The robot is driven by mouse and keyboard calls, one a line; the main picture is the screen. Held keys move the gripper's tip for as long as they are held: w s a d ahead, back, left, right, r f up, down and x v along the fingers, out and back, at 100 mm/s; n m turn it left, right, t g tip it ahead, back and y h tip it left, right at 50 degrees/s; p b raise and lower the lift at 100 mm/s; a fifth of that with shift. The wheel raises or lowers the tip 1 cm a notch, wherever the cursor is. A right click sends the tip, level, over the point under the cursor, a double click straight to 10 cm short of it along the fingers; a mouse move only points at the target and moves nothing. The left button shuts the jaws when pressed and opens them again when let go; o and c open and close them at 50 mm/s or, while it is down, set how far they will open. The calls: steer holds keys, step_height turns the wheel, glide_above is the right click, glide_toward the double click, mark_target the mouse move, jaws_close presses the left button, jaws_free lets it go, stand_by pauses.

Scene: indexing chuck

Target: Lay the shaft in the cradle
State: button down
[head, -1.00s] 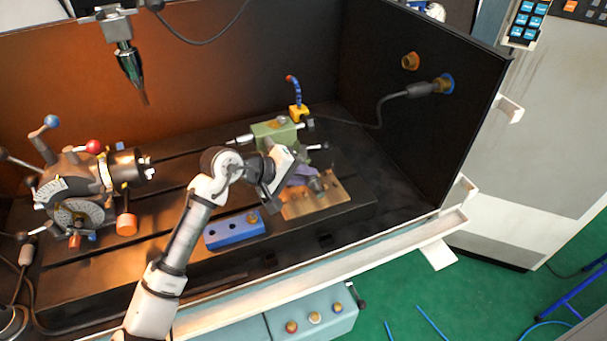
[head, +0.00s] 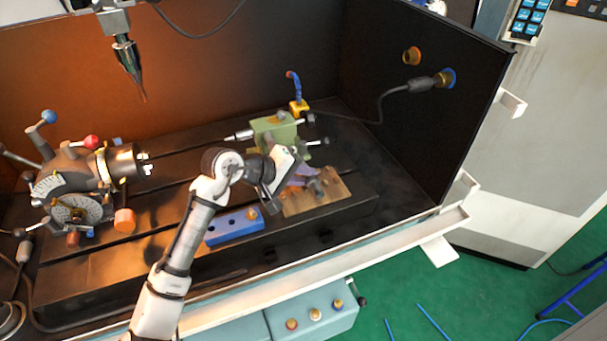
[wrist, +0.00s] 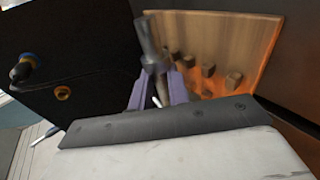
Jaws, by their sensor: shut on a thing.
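My gripper (head: 306,178) has purple fingers, shut on a grey metal shaft (head: 317,187). In the wrist view the shaft (wrist: 150,42) has a thick end and stands between the two fingers (wrist: 158,92). The shaft is over or at a wooden board (head: 335,197), which seems to be the cradle. In the wrist view the board (wrist: 245,40) carries several short pegs. I cannot tell whether the shaft touches it. My wrist hides part of the board in the head view.
A blue block (head: 232,229) with holes lies left of the board. A green tailstock (head: 272,130) stands behind it. The indexing chuck (head: 125,165) is at the far left, and a spindle tool (head: 128,62) hangs above. A dark side wall (head: 410,120) bounds the right.

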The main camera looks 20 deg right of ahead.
steer(key=shift+f+b, duration=0.4)
steer(key=shift+f, duration=0.25)
steer(key=c, duration=1.3)
jaws_free()
steer(key=shift+o, duration=0.2)
steer(key=shift+s+f, duration=0.1)
steer(key=shift+f, duration=0.05)
steer(key=shift+a, duration=0.1)
steer(key=b+v, duration=0.3)
steer(key=v, duration=1.1)
steer(key=shift+r, duration=0.25)
